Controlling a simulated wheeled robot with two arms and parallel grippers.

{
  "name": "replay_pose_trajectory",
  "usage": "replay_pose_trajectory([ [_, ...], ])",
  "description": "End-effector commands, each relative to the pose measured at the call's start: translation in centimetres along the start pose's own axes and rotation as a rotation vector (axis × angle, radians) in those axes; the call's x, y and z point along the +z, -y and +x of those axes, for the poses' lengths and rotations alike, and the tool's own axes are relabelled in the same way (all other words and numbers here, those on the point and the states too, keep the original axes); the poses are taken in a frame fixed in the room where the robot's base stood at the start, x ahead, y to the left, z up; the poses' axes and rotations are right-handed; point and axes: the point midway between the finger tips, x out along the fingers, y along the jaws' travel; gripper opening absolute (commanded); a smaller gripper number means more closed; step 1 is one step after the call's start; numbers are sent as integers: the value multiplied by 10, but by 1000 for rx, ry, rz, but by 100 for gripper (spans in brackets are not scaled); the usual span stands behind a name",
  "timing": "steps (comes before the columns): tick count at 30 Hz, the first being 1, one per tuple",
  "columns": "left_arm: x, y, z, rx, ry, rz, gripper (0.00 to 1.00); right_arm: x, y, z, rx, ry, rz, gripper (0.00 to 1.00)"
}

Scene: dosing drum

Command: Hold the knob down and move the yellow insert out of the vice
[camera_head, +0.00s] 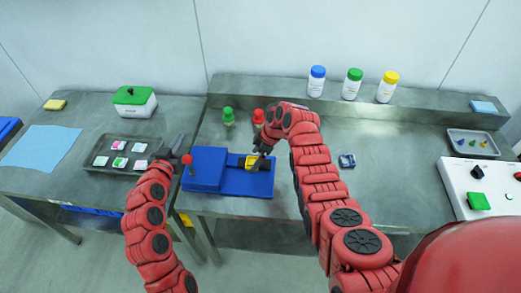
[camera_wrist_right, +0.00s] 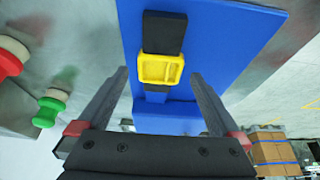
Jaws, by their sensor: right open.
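The blue vice (camera_head: 208,168) lies on the middle table. The yellow insert (camera_head: 250,161) sits on its right part. In the right wrist view the yellow insert (camera_wrist_right: 161,69) is a square frame between dark jaw pieces on the blue base (camera_wrist_right: 225,35). My right gripper (camera_wrist_right: 160,74) is open, its fingers apart on either side of the insert, not visibly touching it. A red knob (camera_head: 187,159) stands at the vice's left end. My left gripper (camera_head: 176,150) is right beside it; whether it touches the knob, and its jaw opening, are unclear.
A green-topped piece (camera_head: 228,115) and a red-topped piece (camera_head: 258,117) stand behind the vice. A grey tray (camera_head: 103,163) of small packs lies at left. Three bottles stand on the back ledge. A small blue item (camera_head: 347,160) lies right of my right arm.

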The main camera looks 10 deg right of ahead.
Motion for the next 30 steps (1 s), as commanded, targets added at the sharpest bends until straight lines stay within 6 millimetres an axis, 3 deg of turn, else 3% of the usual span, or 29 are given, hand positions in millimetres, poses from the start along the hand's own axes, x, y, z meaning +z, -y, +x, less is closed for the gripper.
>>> replay_pose_trajectory([
  [6, 0, 0, 0, 0, 0, 0, 0, 0, 1, 14, -2, 1, 1, 100],
  [16, 0, 0, 0, 0, 0, 0, 0, 0, 0, 16, 3, 1, 0, 100],
  [30, 0, 0, 0, 0, 0, 0, 0, 0, 0, 16, 3, 1, 0, 18],
])
